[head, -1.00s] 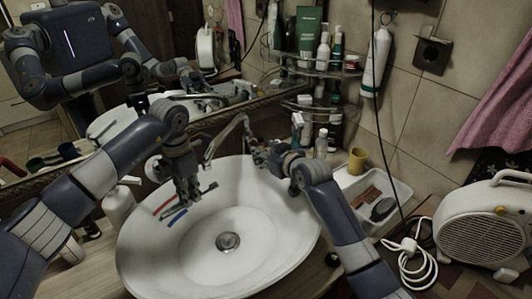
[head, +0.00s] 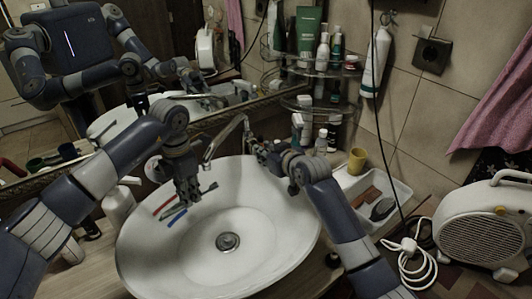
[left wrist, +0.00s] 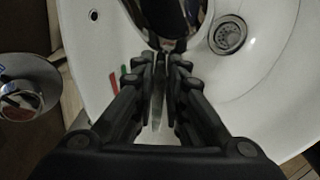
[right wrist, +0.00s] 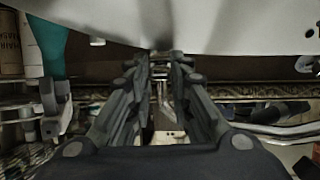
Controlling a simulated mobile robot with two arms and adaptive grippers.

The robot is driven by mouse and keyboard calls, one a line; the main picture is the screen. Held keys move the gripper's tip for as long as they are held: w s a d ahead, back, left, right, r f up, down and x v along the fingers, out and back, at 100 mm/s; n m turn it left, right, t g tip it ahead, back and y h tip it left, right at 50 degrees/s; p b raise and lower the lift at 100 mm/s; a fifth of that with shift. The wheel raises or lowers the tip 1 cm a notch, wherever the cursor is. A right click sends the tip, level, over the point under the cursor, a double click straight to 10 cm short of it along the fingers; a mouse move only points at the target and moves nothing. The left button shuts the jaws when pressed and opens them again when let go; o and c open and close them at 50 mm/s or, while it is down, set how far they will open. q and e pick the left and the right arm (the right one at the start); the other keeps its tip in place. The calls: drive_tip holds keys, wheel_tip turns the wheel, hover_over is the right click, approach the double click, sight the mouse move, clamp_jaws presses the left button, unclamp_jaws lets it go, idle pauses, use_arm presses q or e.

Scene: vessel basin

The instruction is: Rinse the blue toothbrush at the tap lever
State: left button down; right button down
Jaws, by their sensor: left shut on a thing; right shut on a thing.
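The blue toothbrush (head: 177,217) is in my left gripper (head: 188,201), over the back left of the white basin (head: 270,262). Its blue end sticks out low and left, and a dark end shows to the right. In the left wrist view the fingers (left wrist: 160,85) are closed on a thin greyish part. My right gripper (head: 254,148) is at the tap (head: 225,138), shut on what appears to be its lever (right wrist: 164,98); the fingers hide most of it. The spout reaches out left of that gripper. I see no clear stream of water.
A red strip (head: 163,206) shows beside the blue toothbrush. The drain (head: 228,241) is uncovered. A white tray (head: 401,189) and a yellow cup (head: 357,160) stand right of the basin. Glass shelves (head: 318,106) with bottles fill the corner. A soap bottle (head: 117,203) stands left.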

drive_tip(key=shift+w+r, duration=0.2)
drive_tip(key=shift+r, duration=0.6)
drive_tip(key=c, duration=1.4)
unclamp_jaws()
drive_tip(key=shift+a, duration=0.1)
drive_tip(key=shift+c, duration=0.2)
drive_tip(key=shift+f, duration=0.3)
drive_tip(key=v, duration=1.2)
drive_tip(key=shift+f, duration=0.1)
